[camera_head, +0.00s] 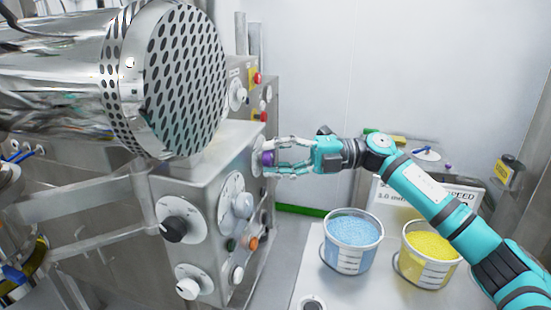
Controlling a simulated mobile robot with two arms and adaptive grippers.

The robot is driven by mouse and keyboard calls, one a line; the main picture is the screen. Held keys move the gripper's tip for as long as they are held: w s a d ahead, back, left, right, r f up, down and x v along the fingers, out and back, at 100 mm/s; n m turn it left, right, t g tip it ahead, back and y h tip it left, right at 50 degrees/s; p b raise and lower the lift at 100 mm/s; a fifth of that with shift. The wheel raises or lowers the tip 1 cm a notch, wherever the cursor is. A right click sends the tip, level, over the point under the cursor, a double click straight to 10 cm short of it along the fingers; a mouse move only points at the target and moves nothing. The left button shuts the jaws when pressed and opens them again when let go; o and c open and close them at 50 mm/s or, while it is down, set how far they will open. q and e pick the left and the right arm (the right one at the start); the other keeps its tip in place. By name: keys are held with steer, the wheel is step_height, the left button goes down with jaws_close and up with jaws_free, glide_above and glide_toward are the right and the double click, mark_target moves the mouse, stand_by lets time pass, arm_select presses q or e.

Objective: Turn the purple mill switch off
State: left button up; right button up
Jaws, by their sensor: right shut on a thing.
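The purple mill switch (266,158) is a small purple knob on a pale round plate, on the right-hand face of the grey metal mill cabinet near its upper edge. My right gripper (272,160) reaches in from the right and is shut on the purple switch, with one finger above it and one below. The fingers partly cover the knob, so its exact angle cannot be read. My left gripper is not in this view.
Other dials, such as a black knob (174,229) and a grey knob (243,205), sit on the cabinet's near faces. A perforated steel drum (180,80) overhangs above left. Buckets of blue (352,232) and yellow (430,247) granules stand below my right arm.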

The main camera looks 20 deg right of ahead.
steer(key=shift+f, duration=0.1)
steer(key=o, duration=1.2)
steer(key=shift+c, duration=0.2)
steer(key=v, duration=1.2)
